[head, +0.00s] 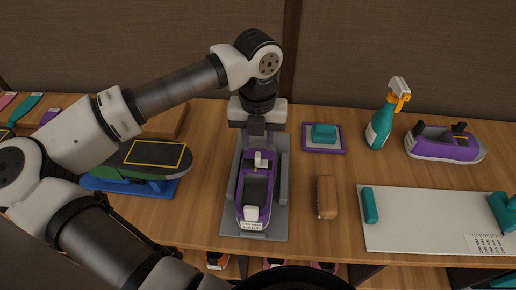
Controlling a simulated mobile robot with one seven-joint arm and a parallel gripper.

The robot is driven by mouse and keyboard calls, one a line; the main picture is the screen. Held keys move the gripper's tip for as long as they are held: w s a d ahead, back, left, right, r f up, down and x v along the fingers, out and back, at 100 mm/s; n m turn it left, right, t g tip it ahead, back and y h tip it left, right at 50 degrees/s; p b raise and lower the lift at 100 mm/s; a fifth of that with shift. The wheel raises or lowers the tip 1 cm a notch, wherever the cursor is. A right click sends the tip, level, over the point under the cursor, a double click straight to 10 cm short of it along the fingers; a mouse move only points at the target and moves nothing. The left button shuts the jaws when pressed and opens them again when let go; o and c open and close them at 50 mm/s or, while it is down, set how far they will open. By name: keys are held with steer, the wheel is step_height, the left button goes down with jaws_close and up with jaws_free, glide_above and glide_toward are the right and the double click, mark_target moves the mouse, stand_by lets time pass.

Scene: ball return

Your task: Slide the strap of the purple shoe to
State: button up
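A purple shoe (242,190) with a dark inside sits in a grey holder (279,225), its labelled end toward me. A small white piece (261,160) stands at its far end, and a white block (251,212) is at its near end. I cannot tell which part is the strap. My gripper (258,150) points down at the far end of this shoe, close to the small white piece. Its fingertips are too small and partly hidden to show whether they hold anything. A second purple shoe (443,148) with black parts stands at the right back.
A brown brush-like block (326,197) lies right of the holder. Behind it are a teal block (324,133) on a purple-edged pad and a teal spray bottle (380,128). A white board (420,222) with teal blocks covers the right front.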

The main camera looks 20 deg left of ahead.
mark_target(258, 155)
steer(key=shift+f+p, duration=0.3)
steer(key=shift+f, duration=1.95)
steer(key=shift+c, duration=0.2)
jaws_close()
